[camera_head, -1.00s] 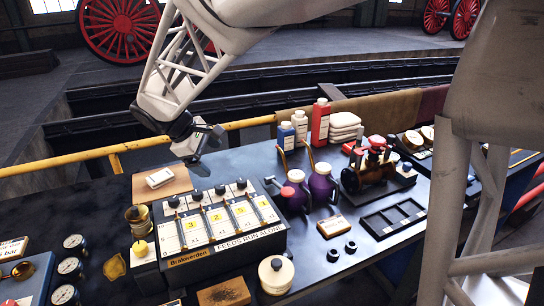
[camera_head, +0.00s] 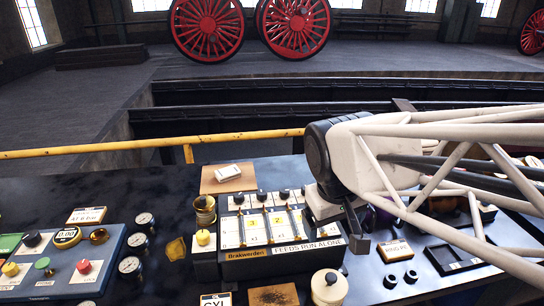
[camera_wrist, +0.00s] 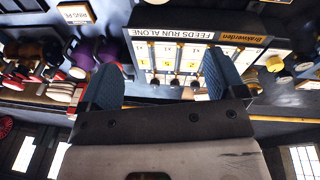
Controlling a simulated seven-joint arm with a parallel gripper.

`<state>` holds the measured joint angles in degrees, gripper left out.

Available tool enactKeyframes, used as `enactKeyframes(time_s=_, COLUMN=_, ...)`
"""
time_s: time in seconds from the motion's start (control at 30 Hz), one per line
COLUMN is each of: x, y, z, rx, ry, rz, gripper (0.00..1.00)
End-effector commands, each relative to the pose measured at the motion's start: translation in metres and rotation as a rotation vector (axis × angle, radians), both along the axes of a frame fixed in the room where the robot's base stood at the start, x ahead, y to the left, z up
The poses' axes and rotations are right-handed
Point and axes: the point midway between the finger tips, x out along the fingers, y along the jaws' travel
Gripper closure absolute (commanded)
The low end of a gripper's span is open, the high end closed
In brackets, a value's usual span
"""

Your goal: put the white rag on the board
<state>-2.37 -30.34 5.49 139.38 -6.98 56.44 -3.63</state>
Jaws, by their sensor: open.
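A small white folded rag (camera_head: 228,173) lies on the brown board (camera_head: 212,187) at the back of the bench, behind the lever panel. My gripper (camera_head: 356,235) is at the right end of that panel, well to the right of the board. In the wrist view its two blue fingers (camera_wrist: 163,82) are spread wide with nothing between them. In the wrist view a pale stack that looks like folded rags (camera_wrist: 65,92) shows at the left. My arm hides that stack in the head view.
The lever panel (camera_head: 262,262) with upright knobs stands close to my gripper. A brass cup (camera_head: 204,210), gauges (camera_head: 145,222) and a blue control box (camera_head: 60,270) stand to the left. A white pot (camera_head: 329,288) is in front. A yellow rail (camera_head: 90,148) runs behind the bench.

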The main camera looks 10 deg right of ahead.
Motion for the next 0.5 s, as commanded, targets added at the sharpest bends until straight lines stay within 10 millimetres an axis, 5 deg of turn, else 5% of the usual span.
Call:
enactKeyframes(time_s=0.2, x=-0.038, y=-0.001, z=-0.01, rx=0.084, ry=-0.054, rz=-0.118, gripper=0.11)
enactKeyframes(time_s=0.5, x=-0.053, y=0.0, z=-0.015, rx=0.121, ry=-0.078, rz=-0.172, gripper=0.11)
